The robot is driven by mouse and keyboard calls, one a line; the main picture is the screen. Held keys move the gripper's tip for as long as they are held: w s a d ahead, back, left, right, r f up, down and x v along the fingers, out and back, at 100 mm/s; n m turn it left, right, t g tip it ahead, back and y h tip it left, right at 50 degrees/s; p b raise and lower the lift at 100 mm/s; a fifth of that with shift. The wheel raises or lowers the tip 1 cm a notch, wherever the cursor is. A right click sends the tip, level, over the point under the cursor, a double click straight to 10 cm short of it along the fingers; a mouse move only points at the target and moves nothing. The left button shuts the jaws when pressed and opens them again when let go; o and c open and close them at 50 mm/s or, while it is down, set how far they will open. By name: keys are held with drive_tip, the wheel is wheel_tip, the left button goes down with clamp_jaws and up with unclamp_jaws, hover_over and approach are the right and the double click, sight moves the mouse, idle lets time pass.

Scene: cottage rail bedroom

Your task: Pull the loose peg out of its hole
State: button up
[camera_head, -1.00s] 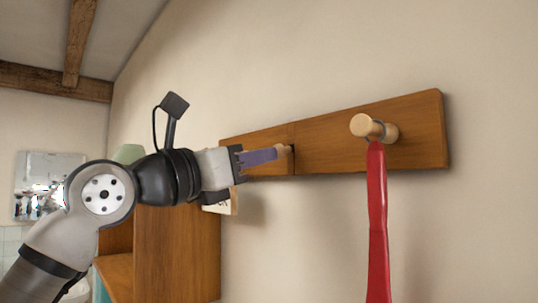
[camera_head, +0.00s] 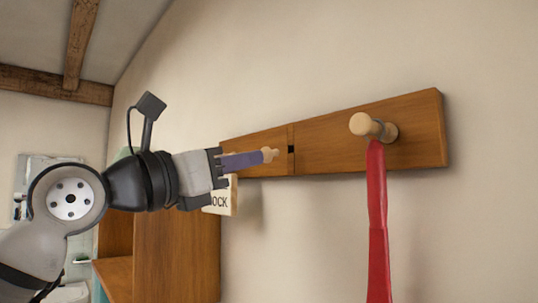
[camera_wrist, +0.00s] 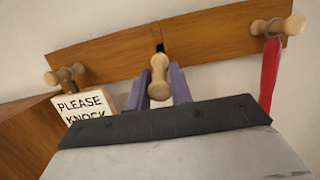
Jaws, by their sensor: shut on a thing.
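The loose peg (camera_head: 270,155) is a pale wooden peg with a rounded end. My gripper (camera_head: 257,158) is shut on it with purple fingers. In the wrist view the peg (camera_wrist: 159,78) sits between the two fingers (camera_wrist: 160,90). The hole also shows just above the peg in the wrist view (camera_wrist: 158,47).
A fixed peg (camera_head: 370,126) at the rail's right holds a hanging red strap (camera_head: 377,220). Another peg (camera_wrist: 65,75) at the left holds a "PLEASE KNOCK" sign (camera_wrist: 85,106). A wooden cabinet (camera_head: 180,255) stands below left. The wall between sign and strap is bare.

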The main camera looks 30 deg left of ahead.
drive_tip(key=b+v, duration=0.1)
drive_tip(key=v, duration=0.4)
drive_tip(key=shift+s+a+f, duration=0.15)
drive_tip(key=shift+s, duration=0.2)
idle(0.6)
